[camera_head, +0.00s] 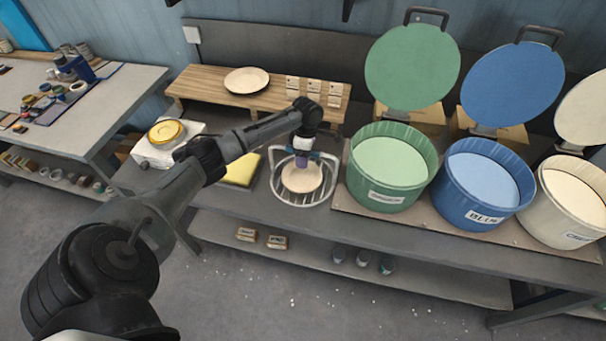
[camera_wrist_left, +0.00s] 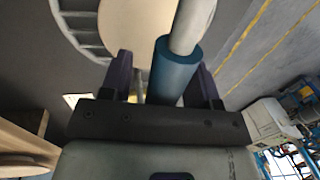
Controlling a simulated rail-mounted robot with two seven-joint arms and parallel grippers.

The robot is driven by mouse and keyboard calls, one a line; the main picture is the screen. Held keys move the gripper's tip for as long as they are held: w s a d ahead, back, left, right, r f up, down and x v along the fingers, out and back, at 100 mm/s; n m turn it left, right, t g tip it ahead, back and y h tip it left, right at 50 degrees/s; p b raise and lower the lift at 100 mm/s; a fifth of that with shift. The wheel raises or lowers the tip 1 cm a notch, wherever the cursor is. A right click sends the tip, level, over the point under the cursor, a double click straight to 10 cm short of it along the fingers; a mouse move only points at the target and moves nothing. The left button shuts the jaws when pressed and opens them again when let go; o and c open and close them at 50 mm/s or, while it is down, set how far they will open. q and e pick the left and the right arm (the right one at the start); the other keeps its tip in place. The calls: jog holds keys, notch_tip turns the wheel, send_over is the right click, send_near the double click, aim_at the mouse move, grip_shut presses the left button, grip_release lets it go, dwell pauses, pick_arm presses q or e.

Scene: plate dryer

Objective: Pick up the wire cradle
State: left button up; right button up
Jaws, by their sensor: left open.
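The wire cradle (camera_head: 303,205) stands on the grey bench in the head view, a round grey wire frame with a pale plate (camera_head: 301,179) in it. My left gripper (camera_head: 302,160) is over the cradle, pointing down. In the left wrist view the cradle's wire rim (camera_wrist_left: 82,22) and plate (camera_wrist_left: 135,22) show at the top. A grey post with a blue sleeve (camera_wrist_left: 174,72) stands between the two open dark fingers of that gripper (camera_wrist_left: 162,78). I cannot tell whether a finger touches the sleeve. My right gripper is out of view.
Green (camera_head: 391,185), blue (camera_head: 472,203) and cream (camera_head: 573,220) tubs with raised lids stand right of the cradle. A yellow pad (camera_head: 240,171) and a white device with a yellow dish (camera_head: 166,131) are to the left. A wooden shelf (camera_head: 205,85) with a plate is behind.

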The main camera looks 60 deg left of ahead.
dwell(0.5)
pick_arm(q)
jog(key=shift+c, duration=0.2)
jog(key=c, duration=1)
